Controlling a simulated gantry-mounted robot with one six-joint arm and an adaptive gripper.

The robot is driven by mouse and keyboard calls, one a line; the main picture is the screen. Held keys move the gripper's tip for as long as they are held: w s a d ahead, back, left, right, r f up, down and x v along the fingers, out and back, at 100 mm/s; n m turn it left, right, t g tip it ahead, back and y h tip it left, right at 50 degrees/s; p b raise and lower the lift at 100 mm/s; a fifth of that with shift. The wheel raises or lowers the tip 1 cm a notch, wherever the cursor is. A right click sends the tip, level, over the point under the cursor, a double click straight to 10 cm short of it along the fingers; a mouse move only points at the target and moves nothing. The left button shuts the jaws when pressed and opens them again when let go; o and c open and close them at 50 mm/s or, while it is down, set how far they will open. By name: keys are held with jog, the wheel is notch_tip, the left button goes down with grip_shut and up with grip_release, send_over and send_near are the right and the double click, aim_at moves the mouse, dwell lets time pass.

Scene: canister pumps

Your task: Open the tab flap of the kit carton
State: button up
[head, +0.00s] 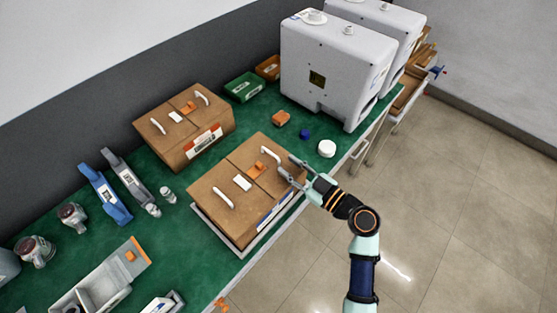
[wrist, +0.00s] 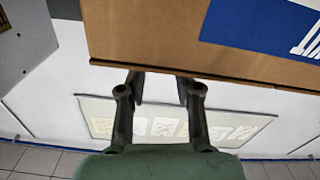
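A brown carton (head: 228,184) with a blue and white side label stands at the front edge of the green bench. Its top has two panels with white pull handles, a white sticker and an orange tab piece (head: 258,168) near the seam. The top looks shut. My gripper (head: 287,165) is at the carton's right end, by its upper edge, with its two fingers apart and nothing between them. In the wrist view, the carton (wrist: 145,35) and its blue label fill the top, and the fingertips (wrist: 160,82) overlap its edge. I cannot tell whether they touch it.
A second brown carton (head: 177,140) with a red label stands behind. White machines (head: 335,70) stand at the back right. A white round cap (head: 327,148) and small blue and orange parts lie near my gripper. Bottles and a grey tray (head: 105,282) are at the left.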

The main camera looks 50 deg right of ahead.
aim_at(278, 158)
jog(key=w, duration=0.4)
jog(key=shift+w, duration=0.35)
grip_shut()
jog(key=shift+a, duration=0.1)
